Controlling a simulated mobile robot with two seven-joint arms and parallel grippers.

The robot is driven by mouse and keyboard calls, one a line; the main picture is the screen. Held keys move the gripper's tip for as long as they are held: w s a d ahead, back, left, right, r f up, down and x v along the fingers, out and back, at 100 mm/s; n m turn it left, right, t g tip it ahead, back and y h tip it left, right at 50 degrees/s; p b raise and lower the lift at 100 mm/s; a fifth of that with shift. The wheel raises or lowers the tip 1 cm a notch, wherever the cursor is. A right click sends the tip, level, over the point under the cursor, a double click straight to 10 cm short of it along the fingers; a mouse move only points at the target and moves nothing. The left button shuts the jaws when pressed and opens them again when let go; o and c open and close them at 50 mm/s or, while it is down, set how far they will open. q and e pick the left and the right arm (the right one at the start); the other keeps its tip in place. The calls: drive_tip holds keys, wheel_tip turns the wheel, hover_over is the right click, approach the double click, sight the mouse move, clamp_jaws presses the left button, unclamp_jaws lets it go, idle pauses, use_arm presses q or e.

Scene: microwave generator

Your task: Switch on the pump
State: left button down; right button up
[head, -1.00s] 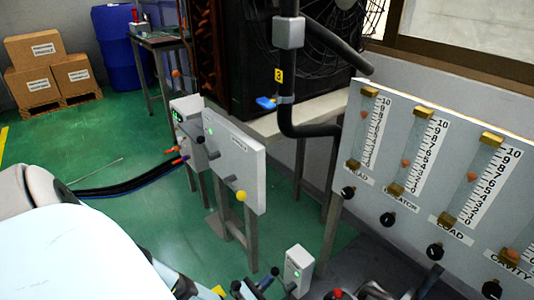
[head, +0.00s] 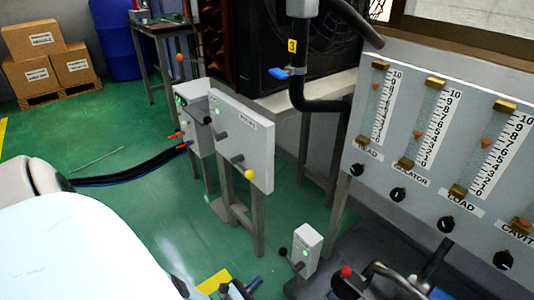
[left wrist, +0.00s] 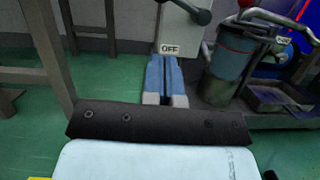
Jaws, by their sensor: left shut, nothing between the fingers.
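The left wrist view shows a pale box (left wrist: 180,28) with an "OFF" label and a black lever knob (left wrist: 200,15), probably the same one. I cannot read a pump label. My left gripper (head: 250,285) is low in the head view, left of and below the small box. Its blue fingers (left wrist: 166,65) are shut and empty in the left wrist view, just below the "OFF" label. I do not see my right gripper.
A panel with a yellow-knobbed lever (head: 262,140) stands behind. A flowmeter board (head: 400,180) fills the right. A red-knobbed device (head: 346,272) is right of the small box. Table legs (left wrist: 45,50) stand left in the left wrist view. Green floor is open at left.

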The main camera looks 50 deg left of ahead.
use_arm(q)
drive_tip(key=v, duration=0.3)
drive_tip(key=shift+s+f, duration=0.1)
drive_tip(key=shift+s, duration=0.2)
idle(0.4)
